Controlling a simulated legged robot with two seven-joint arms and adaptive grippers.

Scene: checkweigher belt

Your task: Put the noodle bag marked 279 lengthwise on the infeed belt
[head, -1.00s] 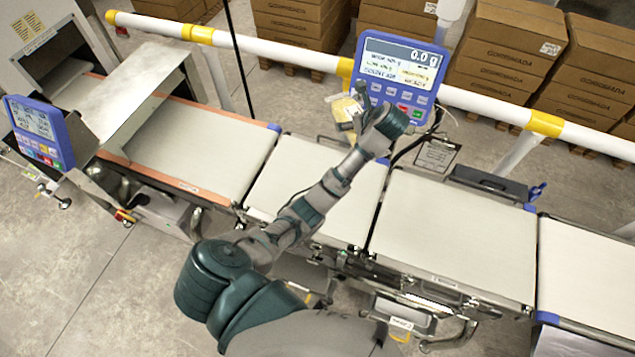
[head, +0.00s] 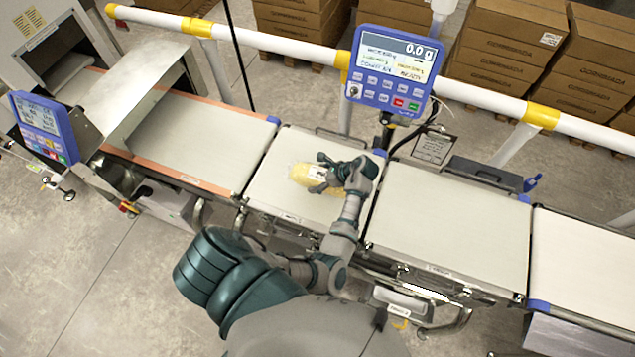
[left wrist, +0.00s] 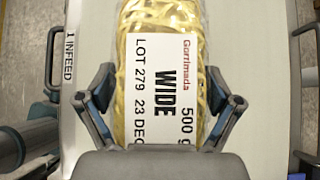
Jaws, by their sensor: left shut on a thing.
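The noodle bag (head: 302,175) is clear with yellow noodles and a white label. In the left wrist view the bag (left wrist: 165,75) reads LOT 279, WIDE, 500 g. My left gripper (head: 325,175) is shut on it, one finger on each long side, seen also in the left wrist view (left wrist: 168,105). The bag is over the infeed belt (head: 278,200), whose edge reads 1 INFEED in the left wrist view (left wrist: 75,140). Its long side runs about parallel to that edge. I cannot tell whether it touches the belt. My right gripper is not in view.
A blue weigher display (head: 392,70) reading 0.0 g stands behind the belts. A second belt (head: 450,225) to the right is empty. A metal hood (head: 140,95) covers the belt at left. A white and yellow rail (head: 280,45) runs along the back.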

